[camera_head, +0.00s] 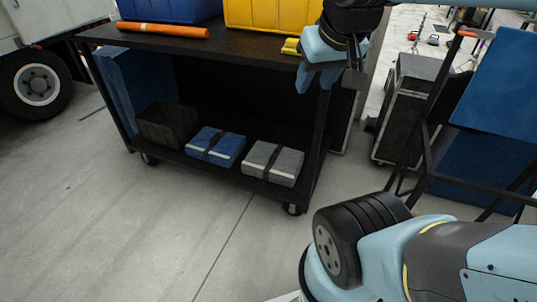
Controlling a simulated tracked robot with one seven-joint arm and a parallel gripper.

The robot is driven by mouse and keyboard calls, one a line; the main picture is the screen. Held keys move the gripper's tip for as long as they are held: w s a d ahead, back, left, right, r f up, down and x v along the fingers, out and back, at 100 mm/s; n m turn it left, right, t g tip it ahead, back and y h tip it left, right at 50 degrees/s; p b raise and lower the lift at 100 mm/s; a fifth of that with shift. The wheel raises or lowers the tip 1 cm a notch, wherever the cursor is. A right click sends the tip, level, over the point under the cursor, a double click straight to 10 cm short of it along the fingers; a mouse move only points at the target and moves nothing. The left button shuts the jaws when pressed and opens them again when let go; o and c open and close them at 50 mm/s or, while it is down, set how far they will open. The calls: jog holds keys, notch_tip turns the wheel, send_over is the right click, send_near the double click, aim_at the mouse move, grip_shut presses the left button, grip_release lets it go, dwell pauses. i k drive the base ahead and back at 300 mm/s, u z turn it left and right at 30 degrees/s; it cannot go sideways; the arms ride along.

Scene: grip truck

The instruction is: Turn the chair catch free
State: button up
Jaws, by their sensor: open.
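No chair catch can be made out for certain. At the right, a black tubular frame (428,150) carries blue panels (500,85), and I cannot tell whether it is the chair. A small orange-red piece (476,34) sits at the top left of this frame; I cannot tell whether it is the catch. My gripper (318,80) is open and hangs at the right end of the cart's top, pointing down, left of the frame and apart from it. Nothing shows between its fingers. My arm hides part of the cart's top right corner.
A black wheeled cart (240,42) holds a blue bin (170,10), a yellow bin (265,14) and an orange roll (162,30). Its lower shelf bears a dark crate (166,124) and folded blankets (216,147). A black case (404,105) stands behind. The floor at front left is clear.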

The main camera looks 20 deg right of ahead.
aim_at(464, 31)
jog(key=u, duration=2)
jog(key=i, duration=0.1)
jog(key=z, duration=3.55)
jog(key=k, duration=0.85)
jog(key=z, duration=0.2)
jog(key=i, duration=0.9)
jog(key=u, duration=0.1)
